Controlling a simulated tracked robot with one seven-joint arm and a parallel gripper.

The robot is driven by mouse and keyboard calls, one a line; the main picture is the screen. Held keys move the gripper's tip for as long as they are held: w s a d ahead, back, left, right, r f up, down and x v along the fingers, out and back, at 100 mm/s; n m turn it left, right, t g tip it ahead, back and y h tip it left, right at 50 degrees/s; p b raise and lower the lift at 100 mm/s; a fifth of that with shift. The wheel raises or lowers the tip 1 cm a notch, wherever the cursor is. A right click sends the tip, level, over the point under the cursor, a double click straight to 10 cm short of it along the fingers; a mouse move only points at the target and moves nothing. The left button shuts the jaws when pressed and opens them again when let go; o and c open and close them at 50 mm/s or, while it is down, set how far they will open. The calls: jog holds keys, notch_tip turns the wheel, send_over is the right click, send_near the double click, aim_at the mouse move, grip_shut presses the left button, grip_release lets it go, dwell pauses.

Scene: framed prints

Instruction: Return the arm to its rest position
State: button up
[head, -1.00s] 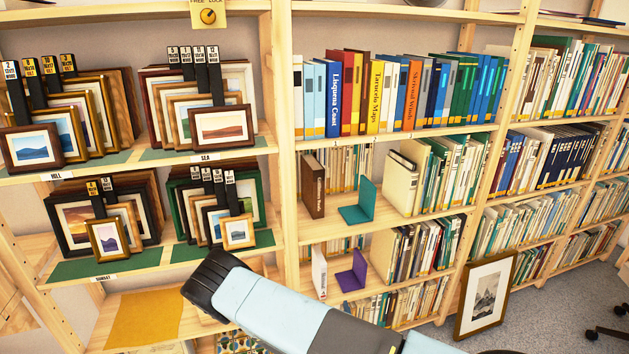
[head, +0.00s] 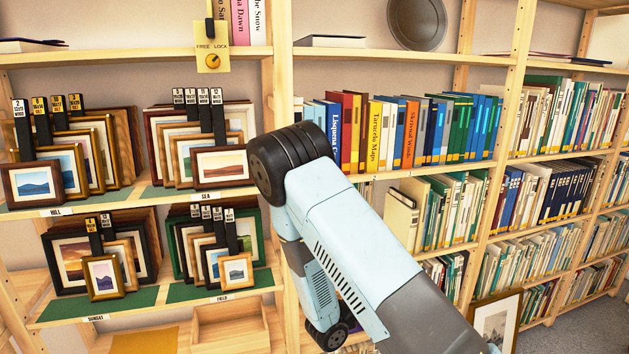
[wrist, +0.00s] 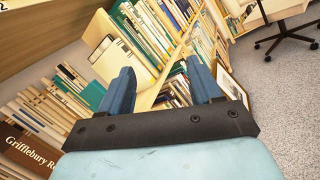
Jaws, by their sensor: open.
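My arm (head: 345,235) shows in the head view as pale blue and dark grey links, raised in front of the middle shelves. It hides part of the shelves behind it. My gripper is not clearly visible in the head view. In the wrist view my gripper (wrist: 164,88) has two blue fingers standing well apart on a dark bar. It is open, with nothing between the fingers but a view of shelves and books beyond.
Framed prints (head: 222,165) stand on the left shelves, with tags above them. Books (head: 420,130) fill the middle and right shelves. A large framed print (head: 497,318) leans at the lower right. An office chair (wrist: 285,35) stands on open grey carpet (wrist: 275,85).

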jog(key=s+d+r+m+g+y, duration=0.6)
jog(key=s+d+r+m+g, duration=0.4)
jog(key=s+r+m+g, duration=0.4)
jog(key=s+a+r+m+t+y, duration=0.2)
jog(key=s+a+r+t+y, duration=0.1)
jog(key=r, duration=0.5)
jog(key=s+a+r+m+t+y, duration=0.3)
jog(key=s+r+t+y, duration=0.2)
jog(key=s+r+y, duration=0.2)
jog(key=shift+s+r+y, duration=0.3)
jog(key=shift+s+r, duration=0.4)
jog(key=shift+s, duration=0.4)
